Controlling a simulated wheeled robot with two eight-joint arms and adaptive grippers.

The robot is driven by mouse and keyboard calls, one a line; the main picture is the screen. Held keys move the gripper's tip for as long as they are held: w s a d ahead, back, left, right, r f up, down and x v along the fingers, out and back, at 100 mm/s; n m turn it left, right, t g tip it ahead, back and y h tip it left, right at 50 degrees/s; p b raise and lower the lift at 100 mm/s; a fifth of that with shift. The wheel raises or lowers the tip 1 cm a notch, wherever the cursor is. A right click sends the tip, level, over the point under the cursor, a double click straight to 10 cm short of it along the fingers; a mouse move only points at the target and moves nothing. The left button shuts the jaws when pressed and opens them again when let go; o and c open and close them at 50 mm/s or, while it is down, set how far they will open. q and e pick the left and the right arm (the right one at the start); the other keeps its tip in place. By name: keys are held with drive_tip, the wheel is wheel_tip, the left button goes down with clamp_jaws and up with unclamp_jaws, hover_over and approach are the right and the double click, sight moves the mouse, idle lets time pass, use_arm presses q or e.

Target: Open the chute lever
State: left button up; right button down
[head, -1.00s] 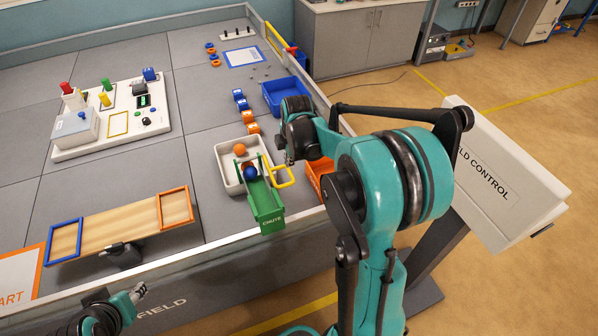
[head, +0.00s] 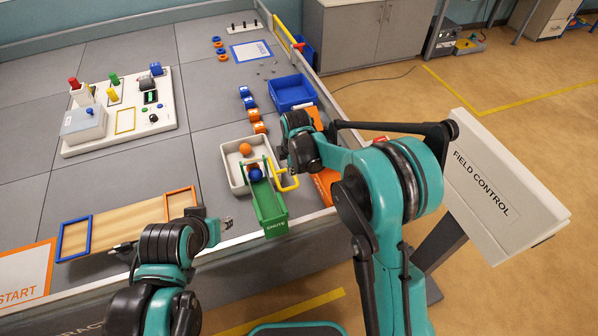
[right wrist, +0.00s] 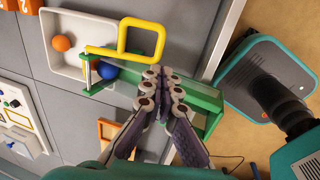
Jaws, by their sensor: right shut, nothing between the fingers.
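My right gripper (head: 284,158) is just above and behind the lever in the head view. In the right wrist view its fingers (right wrist: 160,78) are shut and empty, over the chute and apart from the loop in the picture. My left gripper (head: 224,223) is left of the chute; its jaws are too small to read.
A white tray (head: 232,177) with an orange ball (head: 245,149) stands behind the chute. A blue bin (head: 292,92) and small blue and orange blocks (head: 254,115) lie farther back.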

sight(290, 188)
drive_tip(key=f+b, duration=0.1)
drive_tip(key=f, duration=0.2)
drive_tip(key=w+f+b, duration=0.1)
drive_tip(key=f, duration=0.3)
drive_tip(key=w+f+b, duration=0.1)
drive_tip(key=f, duration=0.3)
drive_tip(key=shift+w+a+f, duration=0.15)
drive_tip(key=shift+a+f, duration=0.1)
drive_tip(key=shift+a, duration=0.1)
